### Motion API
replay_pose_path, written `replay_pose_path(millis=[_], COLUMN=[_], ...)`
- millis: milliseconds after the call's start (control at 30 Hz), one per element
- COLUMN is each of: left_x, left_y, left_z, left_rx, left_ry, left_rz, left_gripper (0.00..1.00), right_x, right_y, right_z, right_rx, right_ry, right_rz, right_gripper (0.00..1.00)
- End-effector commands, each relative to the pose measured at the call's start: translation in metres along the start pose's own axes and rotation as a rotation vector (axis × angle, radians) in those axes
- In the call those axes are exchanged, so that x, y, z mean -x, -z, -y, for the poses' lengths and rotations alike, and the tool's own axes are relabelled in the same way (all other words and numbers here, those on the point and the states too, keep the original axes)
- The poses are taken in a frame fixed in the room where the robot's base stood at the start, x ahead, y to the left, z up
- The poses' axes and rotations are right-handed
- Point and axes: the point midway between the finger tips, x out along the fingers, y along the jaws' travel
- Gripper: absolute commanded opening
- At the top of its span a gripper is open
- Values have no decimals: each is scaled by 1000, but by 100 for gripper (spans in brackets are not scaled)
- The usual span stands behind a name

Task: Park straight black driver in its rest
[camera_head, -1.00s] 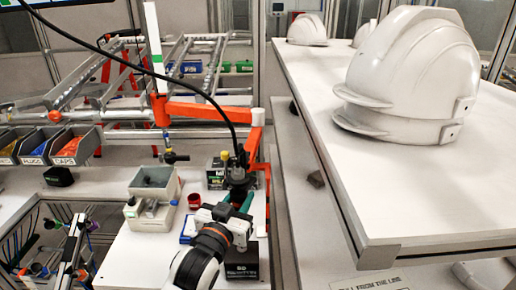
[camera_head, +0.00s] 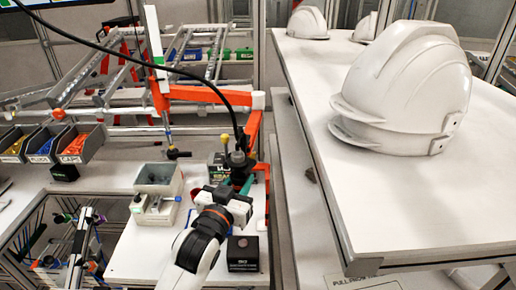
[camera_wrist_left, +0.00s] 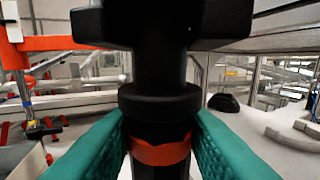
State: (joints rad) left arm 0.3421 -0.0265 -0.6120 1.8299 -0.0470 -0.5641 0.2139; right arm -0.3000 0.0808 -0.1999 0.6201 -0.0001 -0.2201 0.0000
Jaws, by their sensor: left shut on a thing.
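My left arm comes up from the bottom middle of the head view. Its teal-fingered gripper (camera_head: 246,186) is shut on the black driver (camera_head: 238,158), which stands roughly upright with a cable from its top. In the left wrist view the driver (camera_wrist_left: 160,101) fills the middle between the teal fingers, with an orange-red band at finger level. Its lower end is hidden. A black block (camera_head: 243,254) with white lettering and a round feature on top stands nearer than the gripper. I cannot tell whether it is the rest. My right gripper is not in view.
A grey bin (camera_head: 158,180) stands left of the gripper, with small containers in front. An orange frame (camera_head: 205,94) rises behind. White helmet shells (camera_head: 405,88) sit on a raised white shelf (camera_head: 400,205) at right. White tabletop (camera_head: 140,255) at front left is clear.

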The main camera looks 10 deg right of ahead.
Motion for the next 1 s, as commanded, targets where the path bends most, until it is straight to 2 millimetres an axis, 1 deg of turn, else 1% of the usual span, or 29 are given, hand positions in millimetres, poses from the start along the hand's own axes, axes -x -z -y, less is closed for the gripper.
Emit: replay_pose_path(millis=[67, 133, 333, 400, 500, 633, 900, 1000], left_x=[0, 0, 0, 0, 0, 0, 0, -5], left_y=[-2, -8, -38, -44, -55, -60, -60, -60], left_z=[0, 0, 0, 0, 0, 0, 0, -2], left_rx=[0, 0, 0, 0, 1, 1, 0, -1], left_ry=[0, 0, 0, 0, 0, 1, 0, 0], left_rz=[3, 5, 7, 9, 8, 6, 4, 4], left_gripper=[0, 0, 0, 0, 0, 0, 0, 0], right_x=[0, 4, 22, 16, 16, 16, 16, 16], right_y=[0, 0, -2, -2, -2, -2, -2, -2], right_z=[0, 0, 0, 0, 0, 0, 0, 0], right_rx=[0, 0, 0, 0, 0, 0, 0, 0], right_ry=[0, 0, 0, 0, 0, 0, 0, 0], right_rz=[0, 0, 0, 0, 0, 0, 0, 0], right_gripper=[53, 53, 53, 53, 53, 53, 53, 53])
